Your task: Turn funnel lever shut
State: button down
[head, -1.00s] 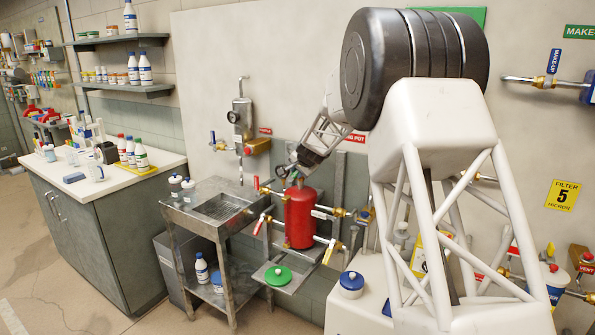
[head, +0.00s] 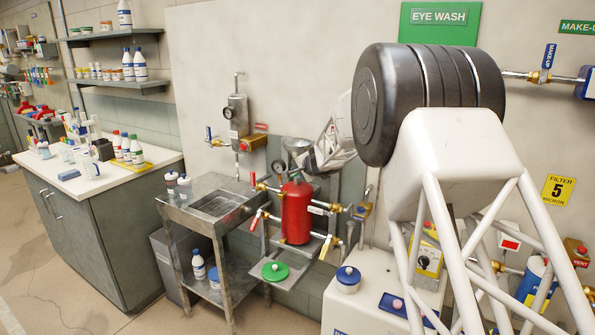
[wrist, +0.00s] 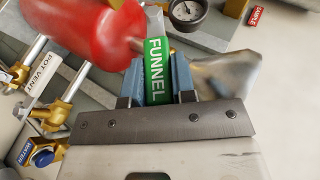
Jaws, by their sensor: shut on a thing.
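The funnel lever (wrist: 157,72) has a green grip lettered FUNNEL, and it shows in the wrist view between the two blue-grey fingers. My gripper (wrist: 157,80) is shut on this grip. The metal funnel (wrist: 228,78) is beside the right finger, blurred. The red pot (wrist: 95,30) is at upper left, close to the left finger. In the head view the funnel (head: 297,147) stands above the red pot (head: 297,212). There my arm reaches in from the right just beside the funnel; the lever and fingertips are hard to make out.
The POT VENT lever (wrist: 42,75) and a blue WATER knob (wrist: 41,157) are at left in the wrist view. A gauge (wrist: 187,10) is at the top.

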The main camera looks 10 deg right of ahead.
jog(key=shift+s+d+f+m+t+y, duration=0.15)
jog(key=shift+f+m+t+y, duration=0.2)
jog(key=shift+f+t+y, duration=0.45)
jog(key=shift+s+d+f+m+t+y, duration=0.1)
jog(key=shift+f+m+t+y, duration=0.35)
jog(key=shift+t, duration=0.6)
jog(key=shift+s+d+f+m+t+y, duration=0.15)
jog(key=shift+f+m+t+y, duration=0.25)
jog(key=shift+f+t, duration=0.45)
jog(key=shift+r, duration=0.15)
jog(key=c, duration=0.9)
grip_release()
jog(key=shift+c, duration=0.2)
jog(key=v, duration=0.7)
jog(key=shift+s, duration=0.35)
jog(key=shift+d, duration=0.1)
